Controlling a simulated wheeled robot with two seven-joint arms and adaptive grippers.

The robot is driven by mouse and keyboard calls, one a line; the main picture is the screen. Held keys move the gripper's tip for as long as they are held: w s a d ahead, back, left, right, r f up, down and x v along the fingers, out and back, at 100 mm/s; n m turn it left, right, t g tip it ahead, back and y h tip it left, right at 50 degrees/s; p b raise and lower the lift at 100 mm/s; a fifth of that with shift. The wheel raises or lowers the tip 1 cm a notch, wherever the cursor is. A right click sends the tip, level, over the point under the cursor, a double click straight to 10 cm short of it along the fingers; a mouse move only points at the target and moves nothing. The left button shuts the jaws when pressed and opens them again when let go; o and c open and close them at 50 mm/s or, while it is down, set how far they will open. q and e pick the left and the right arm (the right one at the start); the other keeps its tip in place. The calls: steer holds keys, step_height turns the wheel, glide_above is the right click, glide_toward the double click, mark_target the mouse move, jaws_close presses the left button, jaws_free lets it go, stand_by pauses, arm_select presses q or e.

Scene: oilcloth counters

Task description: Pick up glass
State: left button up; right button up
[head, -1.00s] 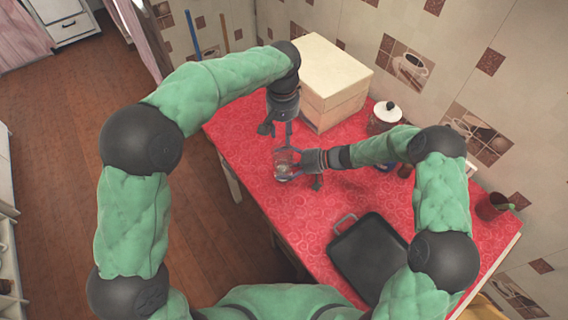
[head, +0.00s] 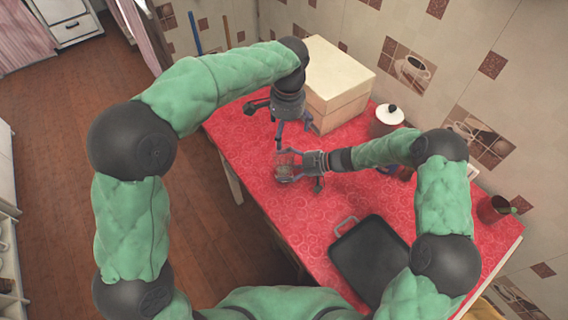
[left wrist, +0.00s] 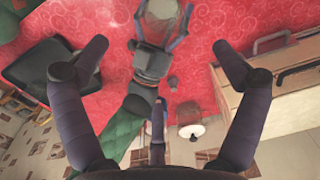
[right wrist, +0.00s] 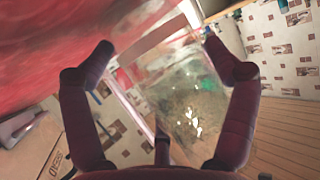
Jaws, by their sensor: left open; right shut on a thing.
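A clear glass (head: 284,172) is at the left part of the red counter, and I cannot tell whether its base touches the cloth. My right gripper (head: 298,170) is shut around the glass from the right. In the right wrist view the glass (right wrist: 185,100) fills the space between the fingers. My left gripper (head: 279,120) is open and empty, behind and above the glass, in front of the pale box. In the left wrist view the glass (left wrist: 161,12) and the right gripper (left wrist: 150,60) lie beyond the spread left fingers.
A pale wooden box (head: 340,82) stands close to the left gripper. A jar with a white lid (head: 387,119) is at the back. A dark pan (head: 372,258) lies in front and a dark red cup (head: 492,208) stands at right. The red counter (head: 300,220) is clear before the glass.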

steer(key=shift+f, duration=0.1)
arm_select(q)
glide_toward(285, 153)
steer(key=shift+m, duration=0.3)
steer(key=s+f, duration=0.1)
steer(key=f, duration=0.3)
steer(key=s+f, duration=0.1)
steer(key=f, duration=0.1)
steer(key=shift+s+a, duration=0.15)
steer(key=shift+s, duration=0.2)
steer(key=c, duration=1.7)
step_height(285, 153, up, 10)
steer(key=shift+r, duration=0.1)
steer(key=shift+c, duration=0.3)
arm_select(e)
steer(key=o, duration=1.1)
steer(key=shift+d, duration=0.1)
